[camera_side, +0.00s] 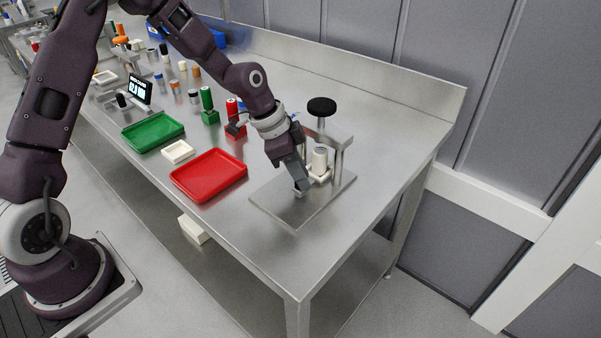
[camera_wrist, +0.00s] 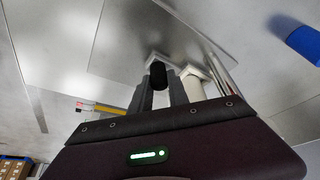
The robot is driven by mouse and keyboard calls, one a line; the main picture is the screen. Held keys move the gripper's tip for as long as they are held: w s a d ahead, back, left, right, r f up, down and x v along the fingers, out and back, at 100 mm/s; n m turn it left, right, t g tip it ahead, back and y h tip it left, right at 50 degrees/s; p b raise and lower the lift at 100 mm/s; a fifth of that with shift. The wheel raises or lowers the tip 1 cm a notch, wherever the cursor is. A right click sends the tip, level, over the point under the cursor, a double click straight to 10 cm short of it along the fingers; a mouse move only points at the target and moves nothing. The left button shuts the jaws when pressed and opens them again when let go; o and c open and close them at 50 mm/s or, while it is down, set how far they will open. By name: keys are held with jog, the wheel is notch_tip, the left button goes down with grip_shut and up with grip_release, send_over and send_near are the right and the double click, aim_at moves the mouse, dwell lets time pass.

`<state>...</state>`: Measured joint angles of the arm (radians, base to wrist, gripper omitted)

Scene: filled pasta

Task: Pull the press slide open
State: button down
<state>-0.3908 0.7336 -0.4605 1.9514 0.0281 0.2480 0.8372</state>
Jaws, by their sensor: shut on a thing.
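The press stands at the right end of the steel table, with a flat metal base plate (camera_side: 275,203), a metal frame (camera_side: 341,145) and a round black knob (camera_side: 321,106) on top. A pale slide piece (camera_side: 323,177) sits low in the frame with a light cylinder (camera_side: 319,160) on it. My gripper (camera_side: 300,188) reaches down at the near side of the frame, just above the plate. In the wrist view its fingers are shut on a black upright slide handle (camera_wrist: 157,76). The pale cylinder (camera_wrist: 194,88) is just right of the fingers. The side view hides the handle.
A red tray (camera_side: 208,176), a small white dish (camera_side: 178,152) and a green tray (camera_side: 153,132) lie left of the press. Red (camera_side: 232,110) and green (camera_side: 207,100) bottle-like items stand behind them. The table in front of the plate is bare up to its edge.

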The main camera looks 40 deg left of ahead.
jog(key=s, duration=1)
jog(key=shift+s, duration=0.35)
jog(key=c, duration=1.3)
grip_release()
jog(key=shift+o, duration=0.2)
jog(key=v, duration=0.7)
jog(key=shift+s, duration=0.1)
